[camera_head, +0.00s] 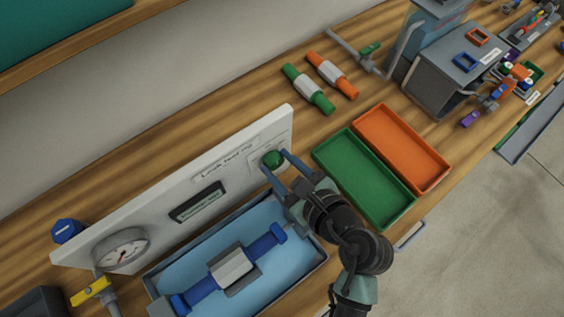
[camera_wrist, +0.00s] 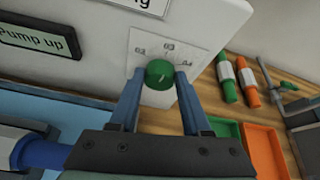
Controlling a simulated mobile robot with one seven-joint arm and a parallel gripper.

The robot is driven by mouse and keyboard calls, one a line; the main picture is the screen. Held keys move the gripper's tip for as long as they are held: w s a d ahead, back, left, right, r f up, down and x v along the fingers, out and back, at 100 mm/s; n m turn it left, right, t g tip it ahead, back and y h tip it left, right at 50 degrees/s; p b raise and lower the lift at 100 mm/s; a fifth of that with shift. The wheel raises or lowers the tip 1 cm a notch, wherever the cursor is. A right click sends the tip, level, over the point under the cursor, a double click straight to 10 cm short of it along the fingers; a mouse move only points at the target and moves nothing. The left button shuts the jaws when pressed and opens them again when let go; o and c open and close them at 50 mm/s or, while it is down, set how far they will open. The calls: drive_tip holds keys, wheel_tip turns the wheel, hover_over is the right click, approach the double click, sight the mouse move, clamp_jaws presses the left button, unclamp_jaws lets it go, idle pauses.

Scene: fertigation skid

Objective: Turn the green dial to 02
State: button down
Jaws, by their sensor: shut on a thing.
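The green dial (camera_head: 272,159) sits on the right end of a white upright panel (camera_head: 222,185). In the wrist view the dial (camera_wrist: 159,73) shows a short pale pointer mark near its lower middle. A white scale plate (camera_wrist: 165,47) behind it carries marks; one at the top looks like 03 and one at the right like 04.
A blue tray (camera_head: 310,246) with a blue and grey fitting lies below the panel. A green tray (camera_head: 330,164) and an orange tray (camera_head: 440,160) lie to the right. A gauge (camera_head: 121,250) and a "Pump up" display (camera_head: 198,202) are on the panel.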

drive_tip(key=n, duration=0.1)
drive_tip(key=n+t+h+b, duration=0.1)
drive_tip(key=n+t+h, duration=0.1)
drive_tip(key=n, duration=0.1)
drive_tip(key=shift+s+a+f+b, duration=0.2)
drive_tip(key=shift+s+a+b, duration=0.05)
drive_tip(key=shift+a+b, duration=0.15)
drive_tip(key=shift+s+f+n+t+h+b, duration=0.1)
drive_tip(key=shift+f+n+t+h+b, duration=0.1)
drive_tip(key=shift+n+t+h+b, duration=0.75)
drive_tip(key=shift+a+n+t+b, duration=0.1)
drive_tip(key=shift+n+t+b, duration=0.35)
drive_tip(key=shift+n, duration=0.8)
drive_tip(key=shift+c, duration=1.8)
unclamp_jaws()
